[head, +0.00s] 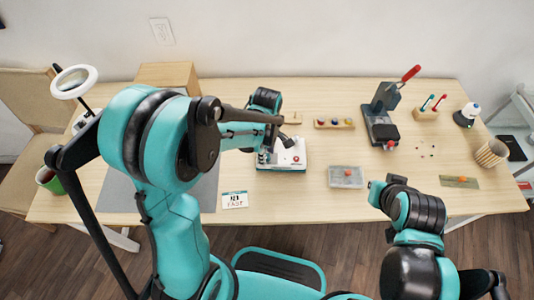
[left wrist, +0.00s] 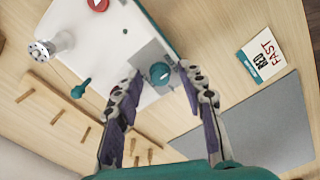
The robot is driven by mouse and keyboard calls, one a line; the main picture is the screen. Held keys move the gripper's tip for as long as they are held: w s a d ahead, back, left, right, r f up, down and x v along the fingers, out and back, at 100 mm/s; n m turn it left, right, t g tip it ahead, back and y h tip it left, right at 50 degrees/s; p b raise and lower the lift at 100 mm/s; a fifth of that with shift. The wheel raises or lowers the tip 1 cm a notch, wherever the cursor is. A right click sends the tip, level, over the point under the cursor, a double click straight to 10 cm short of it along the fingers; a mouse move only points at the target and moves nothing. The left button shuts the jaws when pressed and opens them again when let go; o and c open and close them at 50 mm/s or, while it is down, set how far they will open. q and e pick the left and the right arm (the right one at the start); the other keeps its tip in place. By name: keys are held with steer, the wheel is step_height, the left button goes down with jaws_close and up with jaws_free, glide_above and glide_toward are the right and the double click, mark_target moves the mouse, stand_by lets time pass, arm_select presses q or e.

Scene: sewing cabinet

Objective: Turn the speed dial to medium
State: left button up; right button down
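The white sewing machine (head: 292,162) stands near the middle of the table, partly hidden by my left arm in the head view. In the left wrist view its white body (left wrist: 118,42) fills the upper left. A round teal dial (left wrist: 160,73) sits on a grey plate on it. My left gripper (left wrist: 163,82) is open, with one fingertip on each side of the dial; I cannot tell whether they touch it. My left gripper (head: 268,152) is over the machine's left part in the head view. My right arm is at the lower right; its fingers cannot be made out.
A card reading "FAST" (head: 234,200) lies in front of the machine, beside a grey mat (left wrist: 262,125). A red button (left wrist: 98,4), a silver post (left wrist: 42,50) and a small teal peg (left wrist: 80,90) are near the dial. A press with a red handle (head: 382,110) stands right.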

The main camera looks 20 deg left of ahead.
arm_select(q)
jaws_close()
steer(key=shift+m, duration=0.3)
steer(key=m, duration=0.3)
steer(key=shift+m, duration=0.4)
steer(key=m, duration=0.4)
steer(key=shift+m, duration=0.3)
steer(key=m, duration=0.4)
steer(key=shift+m, duration=2.3)
